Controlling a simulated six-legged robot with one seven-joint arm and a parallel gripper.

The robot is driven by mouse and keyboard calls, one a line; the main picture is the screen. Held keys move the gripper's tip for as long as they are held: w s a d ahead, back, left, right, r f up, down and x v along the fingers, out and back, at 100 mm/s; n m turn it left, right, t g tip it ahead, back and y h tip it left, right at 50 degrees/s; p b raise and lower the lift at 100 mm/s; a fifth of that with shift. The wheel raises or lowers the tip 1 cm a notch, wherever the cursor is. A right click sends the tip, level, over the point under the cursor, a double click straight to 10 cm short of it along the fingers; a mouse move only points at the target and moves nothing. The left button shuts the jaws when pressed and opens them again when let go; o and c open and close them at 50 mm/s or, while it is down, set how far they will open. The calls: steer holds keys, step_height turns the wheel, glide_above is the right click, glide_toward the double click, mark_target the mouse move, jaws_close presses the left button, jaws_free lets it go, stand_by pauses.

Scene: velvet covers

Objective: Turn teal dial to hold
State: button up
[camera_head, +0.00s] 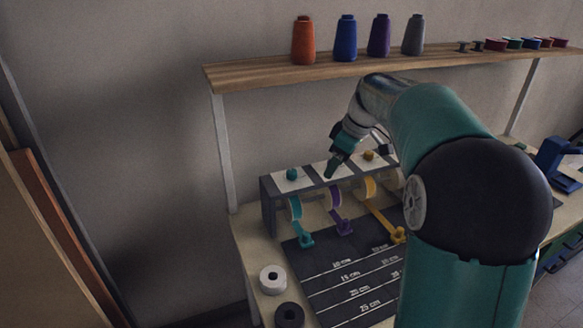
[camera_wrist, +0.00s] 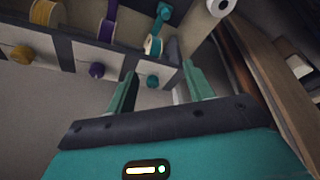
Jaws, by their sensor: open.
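The teal dial (camera_head: 291,174) is a small round knob on a white plate on top of the grey dispenser box (camera_head: 268,209), at its left end. In the wrist view the teal dial (camera_wrist: 152,81) shows between my open fingers, beyond their tips and apart from them. My gripper (camera_head: 333,171) is open and empty, to the right of the teal dial in the head view. It hides the purple dial there; the purple dial (camera_wrist: 96,70) shows in the wrist view. I cannot read any hold marking on the plate.
A yellow dial (camera_head: 369,155) sits farther right. Teal (camera_head: 295,208), purple (camera_head: 334,196) and yellow (camera_head: 368,187) ribbon spools hang at the box's front, above a dark measuring mat (camera_head: 322,268). A wooden shelf (camera_head: 260,75) with thread cones runs above. White (camera_head: 272,279) and black rolls stand front left.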

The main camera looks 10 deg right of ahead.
steer(key=w+d+f+n+y, duration=0.1)
steer(key=w+d+f+n, duration=0.25)
steer(key=w+f, duration=0.3)
glide_above(293, 171)
steer(key=s+d, duration=0.1)
steer(key=d, duration=0.2)
steer(key=shift+s+a+r+m, duration=0.15)
steer(key=shift+a+r+m, duration=0.1)
steer(key=shift+r, duration=0.15)
steer(key=shift+a+x, duration=0.15)
steer(key=shift+x, duration=1.15)
steer(key=shift+a+x, duration=0.15)
steer(key=shift+x, duration=1.1)
steer(key=shift+r, duration=0.1)
steer(key=c, duration=1)
